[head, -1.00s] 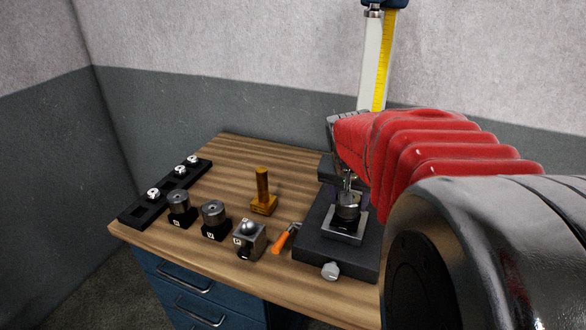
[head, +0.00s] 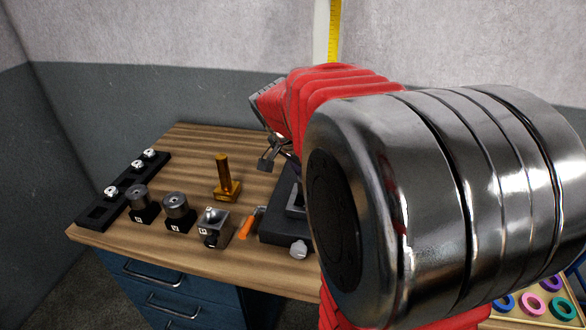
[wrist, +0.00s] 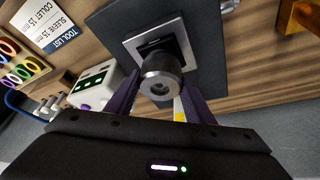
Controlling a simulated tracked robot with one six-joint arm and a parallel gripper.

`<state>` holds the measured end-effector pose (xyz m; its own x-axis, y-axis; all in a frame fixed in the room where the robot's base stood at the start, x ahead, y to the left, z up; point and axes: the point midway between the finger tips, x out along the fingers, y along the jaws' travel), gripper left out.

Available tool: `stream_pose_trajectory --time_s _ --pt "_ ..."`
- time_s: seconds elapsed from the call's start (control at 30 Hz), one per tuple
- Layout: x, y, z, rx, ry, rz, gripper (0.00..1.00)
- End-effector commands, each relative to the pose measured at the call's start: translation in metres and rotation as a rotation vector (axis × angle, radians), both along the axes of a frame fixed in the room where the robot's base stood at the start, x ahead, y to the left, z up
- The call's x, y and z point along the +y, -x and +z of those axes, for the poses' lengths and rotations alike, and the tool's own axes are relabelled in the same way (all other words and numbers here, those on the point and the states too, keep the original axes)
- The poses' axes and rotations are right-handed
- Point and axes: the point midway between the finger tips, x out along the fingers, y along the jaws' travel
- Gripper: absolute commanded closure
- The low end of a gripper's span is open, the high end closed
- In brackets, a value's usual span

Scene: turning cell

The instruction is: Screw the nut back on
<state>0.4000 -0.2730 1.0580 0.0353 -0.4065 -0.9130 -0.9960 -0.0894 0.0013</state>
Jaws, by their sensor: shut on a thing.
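My gripper (head: 268,160) is raised above the bench, in front of the fixture's far left part in the head view. In the wrist view its dark fingers (wrist: 160,98) are shut on a dark grey round nut (wrist: 161,74) with a hole in its end face. Behind the nut in the wrist view is the black fixture block (wrist: 205,65) with a pale square plate (wrist: 128,44) and a dark square opening; the nut partly covers it. In the head view my arm hides most of the fixture (head: 275,230) and its top. Whether the nut touches anything is unclear.
A brass post on a base (head: 224,185) stands mid-bench. Two grey cylinders (head: 137,198) (head: 177,205), a ball-topped block (head: 212,226) and an orange-handled tool (head: 250,222) line the front. A black rail (head: 125,185) lies left. A coloured-ring tray (head: 513,314) is at right.

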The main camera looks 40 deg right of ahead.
Motion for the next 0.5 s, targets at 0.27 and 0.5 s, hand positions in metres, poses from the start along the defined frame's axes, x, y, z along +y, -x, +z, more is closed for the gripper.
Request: stream_pose_trajectory --time_s 0.27,0.5 --pt "0.0017 -0.0013 0.0006 -0.003 -0.002 -0.052 0.78" --pt "0.0018 -0.0019 0.0006 -0.004 -0.003 -0.081 0.78"
